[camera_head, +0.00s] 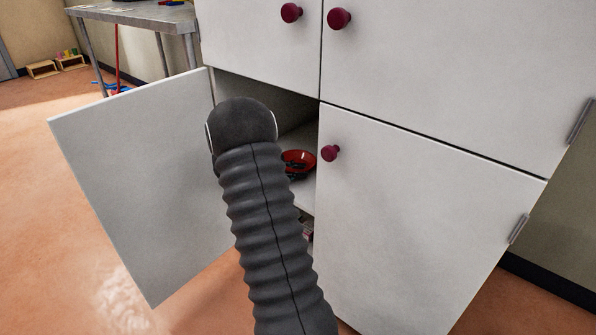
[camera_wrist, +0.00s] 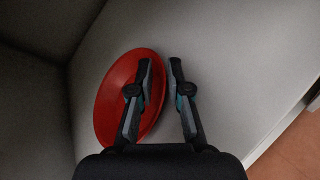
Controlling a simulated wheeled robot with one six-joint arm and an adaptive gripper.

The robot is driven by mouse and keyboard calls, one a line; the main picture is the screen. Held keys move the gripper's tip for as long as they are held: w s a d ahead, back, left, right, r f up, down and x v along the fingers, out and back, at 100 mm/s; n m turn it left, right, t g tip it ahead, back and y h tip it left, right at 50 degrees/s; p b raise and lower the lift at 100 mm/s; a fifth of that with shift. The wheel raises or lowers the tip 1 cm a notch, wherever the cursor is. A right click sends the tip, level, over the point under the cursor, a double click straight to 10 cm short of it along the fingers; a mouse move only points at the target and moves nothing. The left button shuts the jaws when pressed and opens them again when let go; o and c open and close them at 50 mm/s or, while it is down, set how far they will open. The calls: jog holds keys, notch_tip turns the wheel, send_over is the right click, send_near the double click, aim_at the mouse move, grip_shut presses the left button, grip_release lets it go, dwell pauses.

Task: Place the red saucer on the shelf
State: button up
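The red saucer (camera_head: 299,156) is inside the open lower cabinet, at the shelf (camera_head: 304,196). In the wrist view the saucer (camera_wrist: 113,101) appears to rest on the pale shelf surface (camera_wrist: 235,70), near the inner corner. My gripper (camera_wrist: 160,65) is at the saucer's right edge. One finger lies over the saucer and the other is just outside its rim, with a visible gap between the fingertips. The rim does not look clamped. In the head view my arm hides much of the cabinet opening, and only dark finger parts show by the saucer.
The cabinet door (camera_head: 140,185) stands open on the left. The closed right door (camera_head: 410,220) borders the opening closely. Upper doors (camera_head: 430,70) are shut. A dark side wall (camera_wrist: 35,110) is left of the saucer. The shelf is bare to its right, up to the front edge.

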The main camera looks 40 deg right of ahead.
jog(key=v, duration=1.1)
jog(key=s+a+r+m+t+y, duration=0.2)
jog(key=s+a+r+y, duration=0.1)
jog(key=s+a+r, duration=0.4)
jog(key=s+a+r+m+t+y, duration=0.1)
jog(key=s+a+r+t+y, duration=0.15)
jog(key=s+a, duration=0.4)
jog(key=s+a+r+m+t+y, duration=0.1)
jog(key=s+a+t+y, duration=0.2)
jog(key=s+a, duration=0.3)
jog(key=s+a+m+t+y, duration=0.2)
jog(key=s+a, duration=0.5)
jog(key=a, duration=0.5)
jog(key=t+y, duration=0.1)
jog(key=y, duration=0.1)
jog(key=shift+s+a+r+y+p, duration=0.3)
jog(key=shift+a+r+y+p, duration=0.05)
jog(key=shift+r+p, duration=0.05)
